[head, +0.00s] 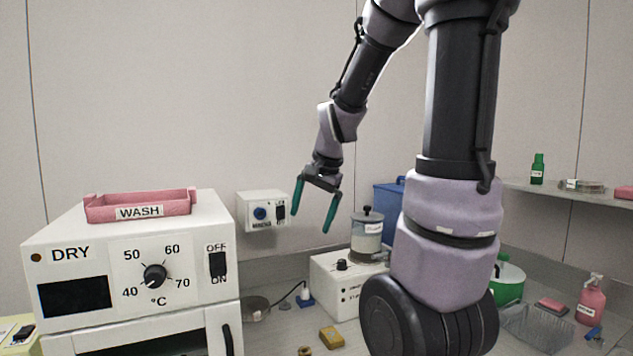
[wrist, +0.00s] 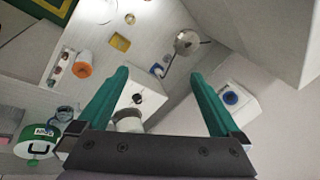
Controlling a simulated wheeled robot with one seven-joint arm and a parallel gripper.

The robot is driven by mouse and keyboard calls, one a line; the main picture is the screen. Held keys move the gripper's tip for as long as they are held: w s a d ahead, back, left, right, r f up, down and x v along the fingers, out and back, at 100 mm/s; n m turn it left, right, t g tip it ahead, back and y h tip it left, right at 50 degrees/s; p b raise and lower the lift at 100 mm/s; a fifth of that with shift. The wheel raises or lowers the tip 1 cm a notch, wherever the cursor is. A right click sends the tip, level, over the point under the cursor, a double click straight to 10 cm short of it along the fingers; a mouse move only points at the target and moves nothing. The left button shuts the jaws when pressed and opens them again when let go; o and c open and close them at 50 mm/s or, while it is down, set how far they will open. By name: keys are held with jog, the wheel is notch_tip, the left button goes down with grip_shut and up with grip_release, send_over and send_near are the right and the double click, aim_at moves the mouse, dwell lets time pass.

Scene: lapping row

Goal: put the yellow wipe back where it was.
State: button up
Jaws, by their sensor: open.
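A small yellow block-like piece, which looks like the yellow wipe (head: 331,337), lies on the grey bench at the bottom middle of the head view. In the wrist view the yellow wipe (wrist: 120,42) shows flat on the bench, beyond the fingertips. My gripper (head: 311,222) is open and empty, with its teal fingers pointing down. It hangs high above the bench, in front of the wall control box. In the wrist view my gripper (wrist: 160,73) has nothing between its fingers.
A white oven (head: 225,260) with a pink WASH tray (head: 140,205) on top stands at left. A white stirrer box (head: 335,290) and a lidded jar (head: 367,245) stand behind my arm. A green pot (head: 508,283) and a pink spray bottle (head: 591,301) are at right.

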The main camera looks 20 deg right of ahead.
jog(key=s+a+r+n+t, duration=0.1)
jog(key=s+a+r+n, duration=0.1)
jog(key=s+r, duration=0.3)
jog(key=s+a+r+n+t, duration=0.2)
jog(key=s+r+n, duration=0.2)
jog(key=s, duration=0.4)
jog(key=shift+s+a+r+y, duration=0.2)
jog(key=shift+a+r+y, duration=0.1)
jog(key=shift+r, duration=0.3)
jog(key=shift+d, duration=0.1)
